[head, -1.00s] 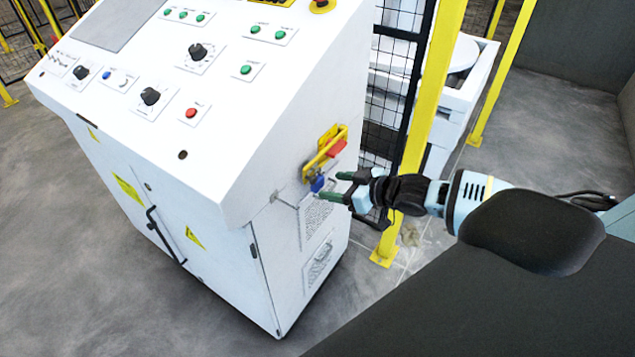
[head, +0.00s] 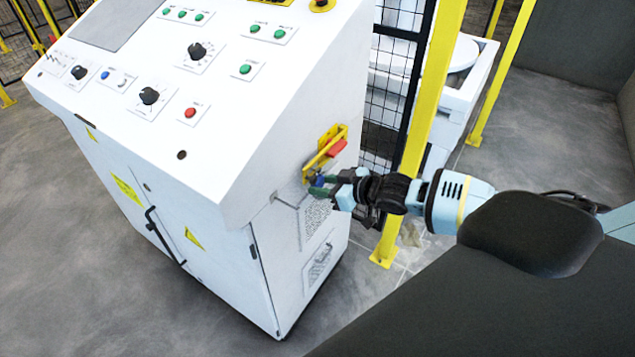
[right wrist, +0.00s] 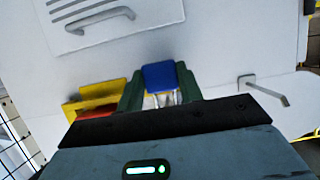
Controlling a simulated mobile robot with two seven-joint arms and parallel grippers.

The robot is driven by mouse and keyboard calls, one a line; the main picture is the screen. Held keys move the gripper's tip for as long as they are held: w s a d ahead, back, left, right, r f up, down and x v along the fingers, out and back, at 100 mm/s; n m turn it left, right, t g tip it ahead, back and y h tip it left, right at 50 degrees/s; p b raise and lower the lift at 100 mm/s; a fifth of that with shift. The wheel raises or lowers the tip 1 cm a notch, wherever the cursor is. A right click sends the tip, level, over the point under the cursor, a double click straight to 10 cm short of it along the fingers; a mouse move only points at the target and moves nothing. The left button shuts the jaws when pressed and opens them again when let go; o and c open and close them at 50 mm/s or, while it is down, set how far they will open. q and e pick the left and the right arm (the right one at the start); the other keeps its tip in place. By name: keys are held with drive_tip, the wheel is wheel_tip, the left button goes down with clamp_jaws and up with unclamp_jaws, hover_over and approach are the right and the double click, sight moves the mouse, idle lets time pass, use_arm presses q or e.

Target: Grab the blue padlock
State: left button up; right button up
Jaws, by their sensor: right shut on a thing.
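The blue padlock (right wrist: 160,77) sits between the two green fingers of my right gripper (right wrist: 160,88) in the right wrist view, with its metal shackle showing below the blue body. In the head view my right gripper (head: 324,188) is shut on the padlock at the side of the white control cabinet, just under the yellow bracket (head: 312,168). The fingers hide most of the padlock there. I cannot tell whether the shackle still passes through the bracket. My left gripper is not in view.
The white cabinet (head: 285,235) has a metal hook-like rod (right wrist: 265,90) beside the padlock. The bracket carries a red piece (head: 337,148). A yellow post (head: 420,120) and black mesh fence stand close behind my right arm. Grey floor (head: 60,220) is open at left.

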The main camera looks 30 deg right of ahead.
drive_tip(key=shift+c, duration=0.5)
drive_tip(key=shift+r, duration=0.15)
